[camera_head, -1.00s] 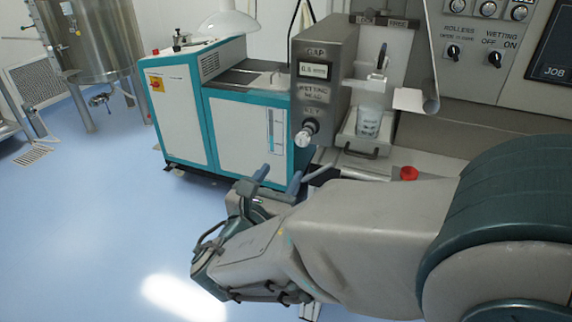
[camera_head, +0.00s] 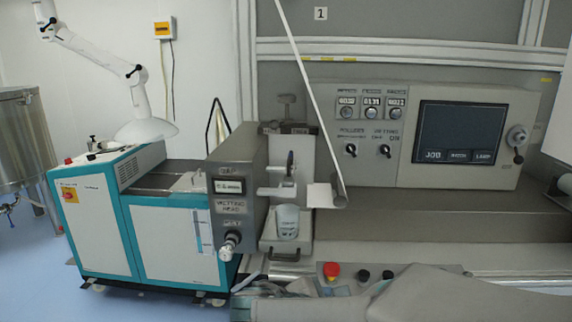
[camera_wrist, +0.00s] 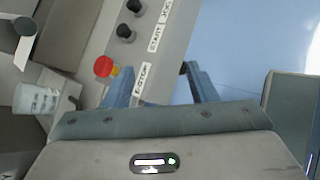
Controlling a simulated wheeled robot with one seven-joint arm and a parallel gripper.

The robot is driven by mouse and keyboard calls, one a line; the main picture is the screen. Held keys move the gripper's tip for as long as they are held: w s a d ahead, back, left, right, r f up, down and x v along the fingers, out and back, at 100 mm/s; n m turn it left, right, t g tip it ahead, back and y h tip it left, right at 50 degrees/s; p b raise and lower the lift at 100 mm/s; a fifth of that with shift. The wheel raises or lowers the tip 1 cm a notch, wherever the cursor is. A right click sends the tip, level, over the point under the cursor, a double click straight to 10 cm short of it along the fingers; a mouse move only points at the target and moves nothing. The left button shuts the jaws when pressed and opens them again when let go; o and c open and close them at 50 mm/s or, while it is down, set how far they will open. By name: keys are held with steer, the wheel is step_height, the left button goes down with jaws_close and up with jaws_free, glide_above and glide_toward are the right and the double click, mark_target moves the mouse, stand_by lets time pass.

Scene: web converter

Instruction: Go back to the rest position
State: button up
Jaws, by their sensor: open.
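My gripper (camera_wrist: 156,75) shows in the wrist view with its two blue fingers spread apart. No object shows held between them. Beyond the fingers are a control strip with a red emergency stop button (camera_wrist: 104,66) and blue floor. In the head view my arm lies low along the bottom edge, in front of the machine, and the fingers are mostly out of sight there.
A teal and white cabinet (camera_head: 170,240) stands at the left. The grey wetting head (camera_head: 232,200) has a cup (camera_head: 287,221) beside it. A control panel with a dark screen (camera_head: 460,132) is at the right. The red button (camera_head: 331,270) is close to my arm. Open floor (camera_head: 30,270) lies at far left.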

steer(key=s+d+r+m+g+y+p, duration=0.2)
steer(key=s+d+m+y+p, duration=0.1)
steer(key=m, duration=0.7)
steer(key=s+d+r+m+g+y+p, duration=0.2)
steer(key=s+d+m+y+p, duration=0.1)
steer(key=m, duration=0.6)
steer(key=s+y+p, duration=0.1)
steer(key=s+y, duration=0.1)
steer(key=s, duration=0.1)
steer(key=shift+r+m+g, duration=0.3)
steer(key=shift+r+m, duration=0.1)
steer(key=shift+d, duration=0.1)
